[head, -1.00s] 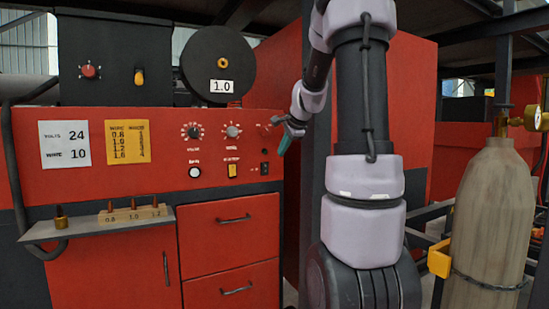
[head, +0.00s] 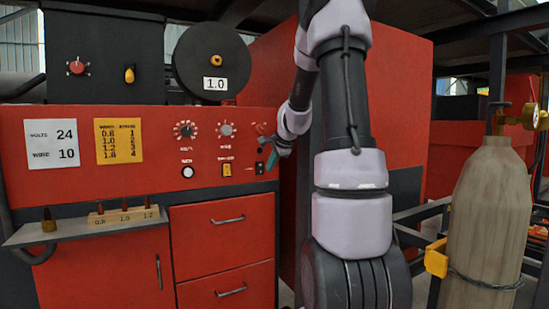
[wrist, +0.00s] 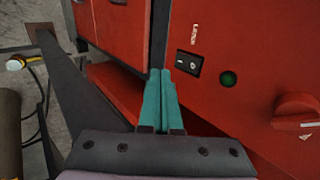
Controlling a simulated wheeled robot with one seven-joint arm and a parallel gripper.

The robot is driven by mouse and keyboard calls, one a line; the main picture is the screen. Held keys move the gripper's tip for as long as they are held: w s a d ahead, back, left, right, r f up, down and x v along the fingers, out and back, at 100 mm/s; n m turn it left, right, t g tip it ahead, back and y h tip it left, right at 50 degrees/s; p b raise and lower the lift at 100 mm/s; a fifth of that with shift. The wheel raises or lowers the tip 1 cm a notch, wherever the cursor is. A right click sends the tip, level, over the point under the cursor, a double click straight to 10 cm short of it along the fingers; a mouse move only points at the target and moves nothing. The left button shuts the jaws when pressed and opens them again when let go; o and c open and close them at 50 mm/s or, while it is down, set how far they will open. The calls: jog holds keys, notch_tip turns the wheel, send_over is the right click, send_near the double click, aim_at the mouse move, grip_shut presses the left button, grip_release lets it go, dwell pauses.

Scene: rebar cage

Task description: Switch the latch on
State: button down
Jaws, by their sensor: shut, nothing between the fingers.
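The latch is a small black rocker switch (wrist: 188,65) on the red panel, with the word "LATCH" printed beside it in the wrist view. In the head view the switch (head: 260,168) sits at the lower right of the panel, just left of my gripper. My gripper (wrist: 162,75) has teal fingers pressed together with nothing between them. The fingertips are close beside the switch in the wrist view; I cannot tell whether they touch the panel. My gripper (head: 272,158) also shows small in the head view, at the panel's right edge.
A green round light (wrist: 228,79) and a red knob (wrist: 298,116) are on the panel near the switch. A yellow switch (head: 227,169) and dials (head: 226,129) are further left. Drawers (head: 222,237) lie below. A gas cylinder (head: 490,210) stands at the right.

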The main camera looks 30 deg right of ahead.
aim_at(260, 169)
jog(key=shift+w+a+f, duration=0.1)
jog(key=shift+w+f, duration=0.25)
jog(key=shift+w, duration=0.55)
jog(key=shift+w+d+f, duration=0.1)
jog(key=shift+w+f, duration=0.2)
jog(key=shift+w, duration=0.6)
jog(key=shift+w+a+f, duration=0.1)
jog(key=shift+w+f, duration=0.25)
jog(key=shift+w, duration=0.55)
jog(key=shift+w+f, duration=0.1)
jog(key=shift+w, duration=0.05)
jog(key=shift+r, duration=0.85)
